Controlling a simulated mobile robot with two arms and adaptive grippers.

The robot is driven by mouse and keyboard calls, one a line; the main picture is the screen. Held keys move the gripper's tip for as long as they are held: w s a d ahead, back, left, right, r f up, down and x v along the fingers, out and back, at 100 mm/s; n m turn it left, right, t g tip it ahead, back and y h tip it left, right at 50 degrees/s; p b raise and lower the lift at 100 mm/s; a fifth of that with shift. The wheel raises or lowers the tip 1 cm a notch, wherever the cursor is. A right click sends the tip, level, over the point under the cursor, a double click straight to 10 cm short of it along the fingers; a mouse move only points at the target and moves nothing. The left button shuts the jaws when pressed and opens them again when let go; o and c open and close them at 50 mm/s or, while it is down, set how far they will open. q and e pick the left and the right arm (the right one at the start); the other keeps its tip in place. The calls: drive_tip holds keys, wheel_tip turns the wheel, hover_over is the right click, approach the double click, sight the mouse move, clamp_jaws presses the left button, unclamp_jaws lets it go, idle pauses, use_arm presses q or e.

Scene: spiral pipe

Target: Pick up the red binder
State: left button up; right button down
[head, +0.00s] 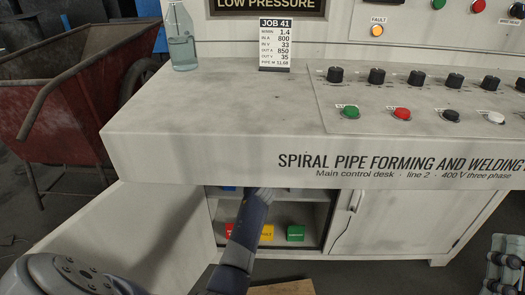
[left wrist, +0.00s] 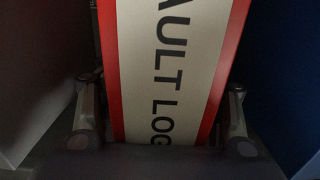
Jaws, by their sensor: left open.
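The red binder (left wrist: 225,70) fills the middle of the left wrist view. Its spine has a white label with dark letters, of which "AULT LOG" shows. My left gripper (left wrist: 162,108) is open, with one finger on each side of the spine. I cannot tell whether the fingers touch it. In the head view my left arm reaches into the open cabinet under the desk, and its gripper end is mostly hidden by the desk's front edge. I cannot make out the binder there.
A dark blue surface (left wrist: 290,70) stands right of the binder, a pale one (left wrist: 35,70) left. Red (head: 230,230), yellow (head: 267,232) and green (head: 296,233) boxes sit on the lower shelf. The cabinet's left door (head: 120,235) is open. The control desk (head: 200,110) overhangs the opening.

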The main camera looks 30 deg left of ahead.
use_arm(q)
drive_tip(key=shift+w+a+r, duration=0.1)
drive_tip(key=shift+w+r, duration=0.1)
drive_tip(key=shift+w, duration=0.05)
clamp_jaws()
drive_tip(key=shift+r, duration=0.1)
idle(0.3)
